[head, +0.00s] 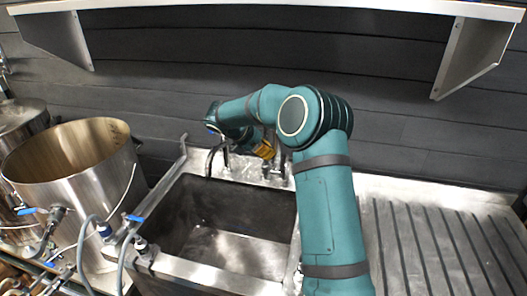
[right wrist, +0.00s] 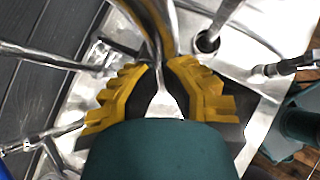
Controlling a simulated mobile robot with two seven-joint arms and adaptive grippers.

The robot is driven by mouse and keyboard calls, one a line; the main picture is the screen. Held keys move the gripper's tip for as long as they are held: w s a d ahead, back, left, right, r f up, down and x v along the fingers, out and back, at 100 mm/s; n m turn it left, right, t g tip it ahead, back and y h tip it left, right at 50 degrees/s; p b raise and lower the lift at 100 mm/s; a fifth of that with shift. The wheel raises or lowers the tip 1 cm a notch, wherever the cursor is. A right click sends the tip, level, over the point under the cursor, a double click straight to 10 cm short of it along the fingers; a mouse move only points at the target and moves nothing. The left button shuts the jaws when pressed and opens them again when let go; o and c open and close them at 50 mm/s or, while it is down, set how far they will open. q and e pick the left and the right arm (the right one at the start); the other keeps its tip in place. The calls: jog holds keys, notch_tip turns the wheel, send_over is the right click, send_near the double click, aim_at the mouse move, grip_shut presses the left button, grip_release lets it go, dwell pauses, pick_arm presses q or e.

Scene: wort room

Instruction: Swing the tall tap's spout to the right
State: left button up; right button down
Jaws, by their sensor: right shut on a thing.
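The tall tap's metal spout (right wrist: 167,35) shows in the right wrist view as a curved, shiny tube running down between the yellow fingers. My right gripper (right wrist: 162,72) is shut on it, with one finger on each side. In the head view my right gripper (head: 265,149) is at the back of the sink, largely hidden behind my teal arm. A thin, dark curved pipe (head: 211,158) shows to its left above the basin; I cannot tell whether it is part of the same tap. My left gripper is not in view.
The steel sink (head: 210,282) has an empty-looking basin. A ribbed draining board (head: 450,245) lies clear to the right. A large steel pot (head: 75,165) with hoses and blue-handled valves stands at left. A shelf (head: 280,8) hangs overhead on the dark plank wall.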

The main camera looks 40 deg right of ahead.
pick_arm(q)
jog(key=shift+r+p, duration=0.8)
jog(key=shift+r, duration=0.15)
pick_arm(e)
jog(key=s+d+n+t, duration=0.2)
jog(key=s+d, duration=0.2)
jog(key=d, duration=0.2)
jog(key=shift+d+n, duration=0.15)
jog(key=shift+n, duration=0.25)
jog(key=a, duration=0.4)
jog(key=shift+w+a+r+p, duration=0.25)
jog(key=shift+a+r+p, duration=0.05)
jog(key=shift+r+p, duration=0.1)
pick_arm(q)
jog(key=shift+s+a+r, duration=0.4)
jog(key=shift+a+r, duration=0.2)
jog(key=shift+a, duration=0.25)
pick_arm(e)
send_near(279, 151)
jog(key=shift+s+a+f, duration=0.25)
jog(key=shift+s+f, duration=0.05)
jog(key=shift+s, duration=0.3)
